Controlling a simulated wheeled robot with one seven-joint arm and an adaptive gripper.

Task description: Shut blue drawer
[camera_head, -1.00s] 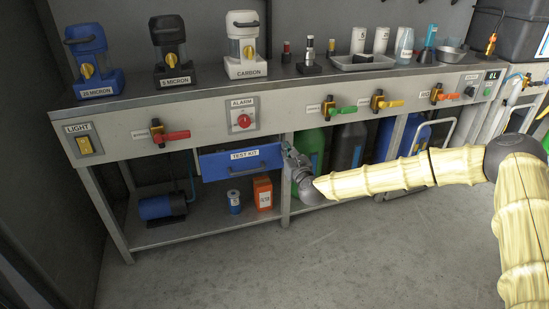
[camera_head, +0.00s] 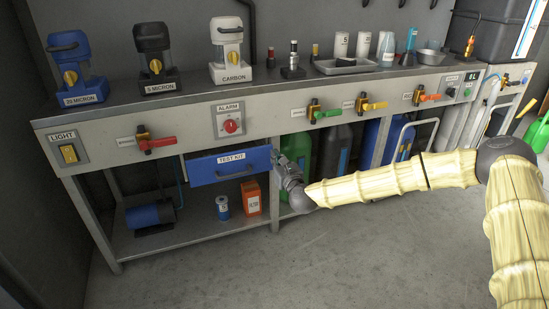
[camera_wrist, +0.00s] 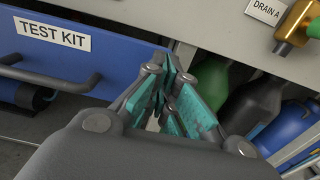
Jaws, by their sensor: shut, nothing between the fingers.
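The blue drawer (camera_head: 229,166), labelled TEST KIT, hangs under the bench top and has a dark bar handle along its front. Its front shows in the wrist view (camera_wrist: 105,57) at the left, with the dark handle (camera_wrist: 50,80) below the label. How far it stands out from the bench is hard to tell. My gripper (camera_head: 277,157) is at the drawer's right end. In the wrist view my gripper (camera_wrist: 168,75) has its teal-padded fingers together and empty, close to the right edge of the drawer front; whether they touch it I cannot tell.
The bench front carries a red-handled valve (camera_head: 155,143), an alarm switch (camera_head: 231,126) and a green-handled valve (camera_head: 322,112). An orange box (camera_head: 252,198) and a small blue can (camera_head: 223,207) stand on the lower shelf. Bottles (camera_head: 337,150) stand to the right. The floor in front is clear.

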